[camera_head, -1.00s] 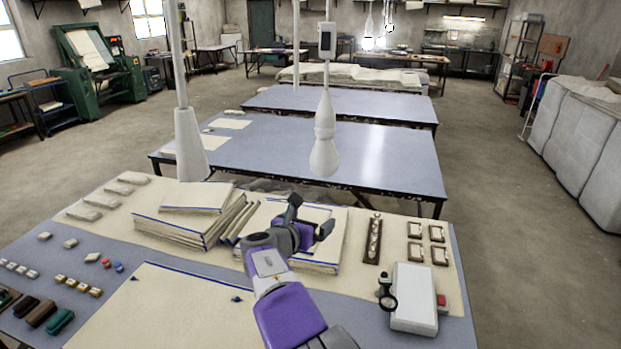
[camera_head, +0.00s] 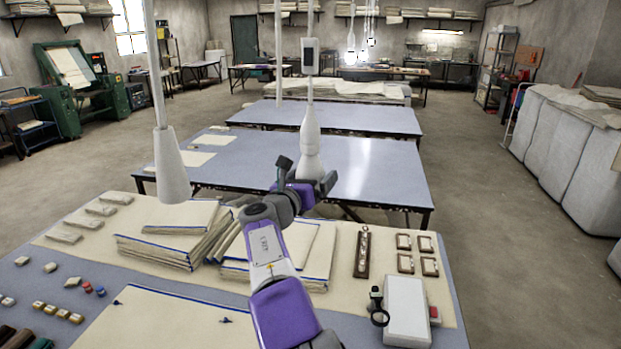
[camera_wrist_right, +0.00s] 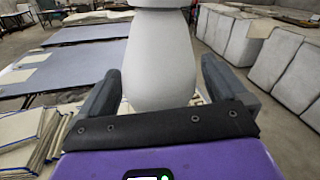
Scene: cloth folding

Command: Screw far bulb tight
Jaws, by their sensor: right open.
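A second hanging white fitting (camera_head: 170,165), cone-shaped, is to the left. My left gripper is not in view.
The near table holds stacks of cream cloth (camera_head: 175,235), a white box (camera_head: 406,310), a dark strip with buttons (camera_head: 362,252) and several small frames. A blue-topped table (camera_head: 385,180) stands behind. Several lit bulbs (camera_head: 350,57) hang at the back.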

